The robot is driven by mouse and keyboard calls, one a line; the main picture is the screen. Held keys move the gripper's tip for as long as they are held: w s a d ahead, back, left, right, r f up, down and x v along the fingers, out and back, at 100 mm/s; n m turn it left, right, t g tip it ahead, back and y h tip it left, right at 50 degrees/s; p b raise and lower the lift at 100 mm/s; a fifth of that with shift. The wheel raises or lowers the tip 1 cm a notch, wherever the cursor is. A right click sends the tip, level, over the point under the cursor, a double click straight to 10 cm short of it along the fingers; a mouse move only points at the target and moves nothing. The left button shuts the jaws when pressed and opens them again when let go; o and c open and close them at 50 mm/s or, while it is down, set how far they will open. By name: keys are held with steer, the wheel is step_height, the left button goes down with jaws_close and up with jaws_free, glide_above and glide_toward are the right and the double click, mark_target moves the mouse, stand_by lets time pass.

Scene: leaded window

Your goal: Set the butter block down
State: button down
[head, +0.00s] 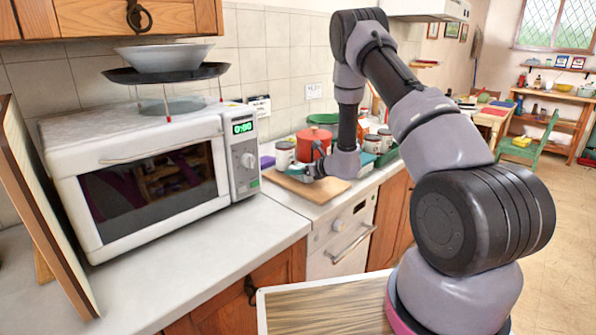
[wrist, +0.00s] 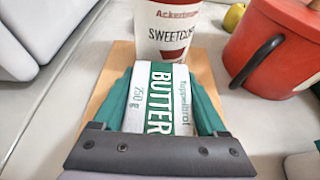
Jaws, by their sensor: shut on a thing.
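In the head view my gripper (head: 297,172) is low over the wooden board (head: 322,190) on the counter right of the microwave. The butter block is mostly hidden there.
A sweetcorn canister (wrist: 166,30) stands just beyond the block, with a red pot (wrist: 282,50) to its right. The microwave (head: 150,165) is left of the board. More jars and pots stand behind my arm. The counter in front of the microwave (head: 215,250) is clear.

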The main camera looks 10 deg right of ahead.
steer(key=shift+f, duration=0.1)
jaws_free()
